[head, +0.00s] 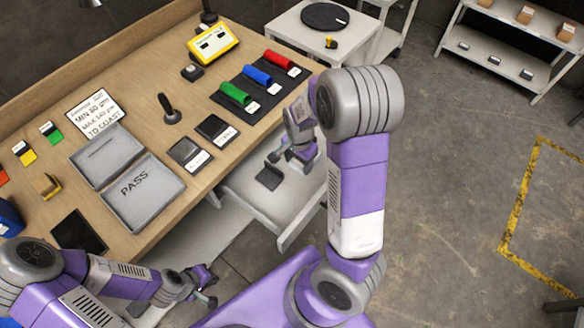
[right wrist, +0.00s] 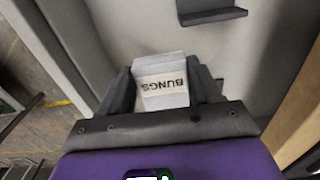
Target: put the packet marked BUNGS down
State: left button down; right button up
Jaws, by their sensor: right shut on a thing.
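The packet marked BUNGS (right wrist: 162,84) is a small pale block with a white label, held between the two dark fingers of my right gripper (right wrist: 163,90) in the right wrist view. In the head view my right gripper (head: 292,157) hangs past the bench's right edge, above a low pale surface (head: 285,205). The packet is hard to make out there. A small dark holder (head: 269,178) sits on that surface; a dark ledge-like piece (right wrist: 212,15) shows ahead of the packet in the wrist view. My left gripper (head: 207,287) is low, beside the bench's front; its jaw opening is unclear.
The wooden bench (head: 150,60) holds an open grey PASS case (head: 142,195), two dark labelled pads, a dark-handled tool (head: 168,108), green, blue and red rolls on a black mat, and a yellow device (head: 212,40). Open floor lies right.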

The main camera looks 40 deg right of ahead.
aim_at(298, 179)
notch_tip(298, 179, down, 7)
jog(key=shift+r+b, duration=0.15)
jog(key=shift+b, duration=1.1)
jog(key=shift+f, duration=0.2)
jog(key=o, duration=1.2)
jog(key=shift+c, duration=0.2)
jog(key=shift+r, duration=0.1)
notch_tip(298, 179, up, 12)
jog(key=p, duration=0.5)
jog(key=shift+f, duration=0.25)
jog(key=shift+r, duration=0.35)
